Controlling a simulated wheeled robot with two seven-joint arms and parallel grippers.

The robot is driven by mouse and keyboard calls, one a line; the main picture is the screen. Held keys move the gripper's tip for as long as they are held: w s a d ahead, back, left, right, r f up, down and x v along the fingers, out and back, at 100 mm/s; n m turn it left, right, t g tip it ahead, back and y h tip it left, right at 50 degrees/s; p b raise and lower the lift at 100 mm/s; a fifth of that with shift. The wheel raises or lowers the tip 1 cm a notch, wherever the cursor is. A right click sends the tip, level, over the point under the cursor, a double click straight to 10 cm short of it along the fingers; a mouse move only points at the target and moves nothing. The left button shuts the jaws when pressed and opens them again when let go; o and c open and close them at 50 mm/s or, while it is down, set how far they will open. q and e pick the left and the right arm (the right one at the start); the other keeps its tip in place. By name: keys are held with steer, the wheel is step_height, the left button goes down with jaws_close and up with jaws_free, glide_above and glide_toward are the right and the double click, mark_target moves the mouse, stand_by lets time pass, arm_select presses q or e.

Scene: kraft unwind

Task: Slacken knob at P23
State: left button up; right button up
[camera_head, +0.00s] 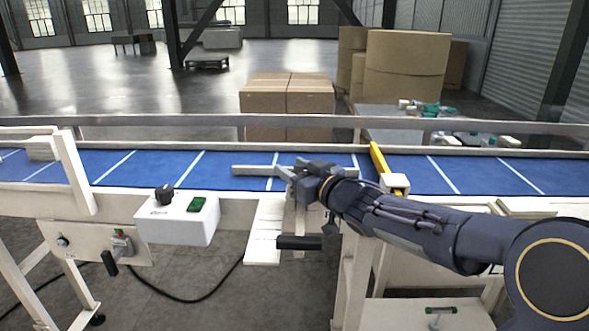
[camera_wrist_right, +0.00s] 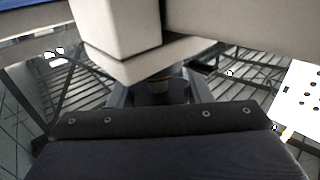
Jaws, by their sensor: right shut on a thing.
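My right gripper (camera_head: 301,183) reaches in from the right, at the front edge of the blue conveyor, beside a grey guide bar (camera_head: 252,170). In the right wrist view its two dark fingers (camera_wrist_right: 157,92) are shut on a small dark round knob (camera_wrist_right: 157,86), just under a pale beam (camera_wrist_right: 125,60). In the head view the gripper hides this knob. No P23 label can be read. My left gripper is not in view.
A white box (camera_head: 178,219) with a black knob (camera_head: 164,195) and a green button stands left of the gripper. A black handle (camera_head: 298,243) sticks out below it. A yellow bar (camera_head: 379,160) crosses the belt (camera_head: 230,166) to the right. Cartons (camera_head: 287,96) stand behind the conveyor.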

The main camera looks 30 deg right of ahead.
steer(key=shift+r+p, duration=0.15)
steer(key=shift+p, duration=0.35)
steer(key=n+g+y+p, duration=0.1)
steer(key=n+y+p, duration=0.1)
steer(key=y+p, duration=0.1)
steer(key=shift+a+p, duration=0.2)
steer(key=shift+p, duration=0.5)
steer(key=n+g+y+p, duration=0.2)
steer(key=y, duration=0.1)
steer(key=n+g+y+p, duration=0.1)
steer(key=n+y, duration=0.1)
steer(key=shift+s+a, duration=0.3)
steer(key=shift+a, duration=0.05)
steer(key=shift+s+a+f+n+g+y+p, duration=0.15)
steer(key=shift+f+n+g+y+p, duration=0.15)
steer(key=shift+n+g+y, duration=0.45)
steer(key=shift+y, duration=0.25)
steer(key=shift+a+f, duration=0.1)
steer(key=o, duration=1)
steer(key=shift+r, duration=0.2)
